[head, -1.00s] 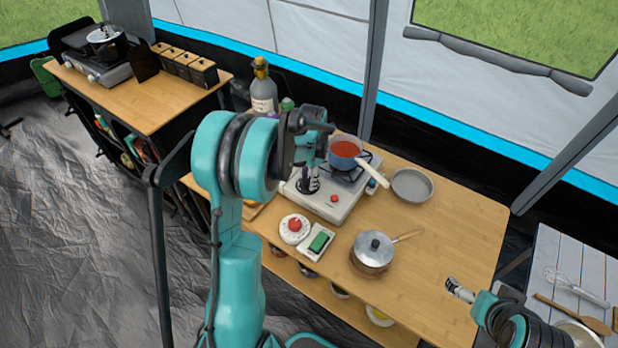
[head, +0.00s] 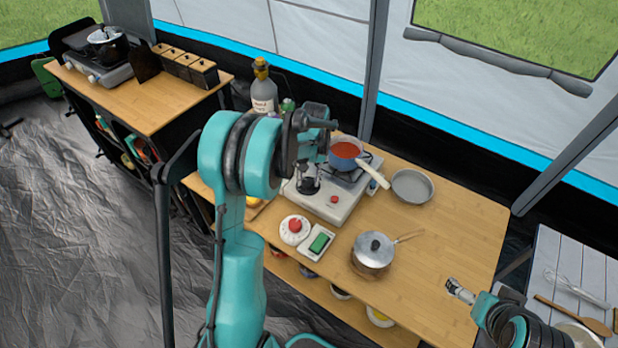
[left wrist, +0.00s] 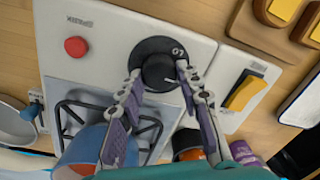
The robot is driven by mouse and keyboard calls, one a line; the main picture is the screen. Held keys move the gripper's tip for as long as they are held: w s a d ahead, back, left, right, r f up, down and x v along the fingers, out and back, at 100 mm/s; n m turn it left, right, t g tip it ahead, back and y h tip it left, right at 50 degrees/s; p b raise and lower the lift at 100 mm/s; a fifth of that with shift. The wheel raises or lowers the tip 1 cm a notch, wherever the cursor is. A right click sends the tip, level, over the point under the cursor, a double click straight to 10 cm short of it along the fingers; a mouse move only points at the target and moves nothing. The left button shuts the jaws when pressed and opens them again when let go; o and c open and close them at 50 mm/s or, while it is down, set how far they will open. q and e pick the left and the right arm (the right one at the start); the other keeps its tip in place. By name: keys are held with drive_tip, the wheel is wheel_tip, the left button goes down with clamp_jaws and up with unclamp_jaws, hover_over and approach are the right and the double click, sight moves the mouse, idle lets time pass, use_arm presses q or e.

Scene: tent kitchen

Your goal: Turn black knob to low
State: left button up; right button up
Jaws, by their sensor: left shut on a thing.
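The black knob (left wrist: 158,72) sits on the white camp stove (left wrist: 100,45), on a round black dial plate with white "LO" lettering at its upper right in the left wrist view. A small pale mark shows at the knob's lower right. My left gripper (left wrist: 158,70) is shut on the knob, one finger on each side.
A blue pot of red soup (head: 344,150) stands on the burner, its pale handle pointing right. A grey pan (head: 412,187), a lidded pot (head: 373,250), a red-knobbed timer (head: 294,229) and a green-switched box (head: 319,242) share the table. Bottles (head: 264,92) stand behind.

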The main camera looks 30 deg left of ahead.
sight(309, 178)
use_arm(q)
drive_tip(key=n, duration=0.6)
drive_tip(key=shift+a, duration=0.1)
drive_tip(key=n, duration=0.6)
drive_tip(key=shift+h, duration=0.3)
drive_tip(key=shift+s+n, duration=0.1)
drive_tip(key=shift+n, duration=0.2)
drive_tip(key=o, duration=1.2)
drive_tip(key=shift+a, duration=0.1)
drive_tip(key=shift+c, duration=0.2)
wheel_tip(309, 178, up, 12)
drive_tip(key=shift+w, duration=0.4)
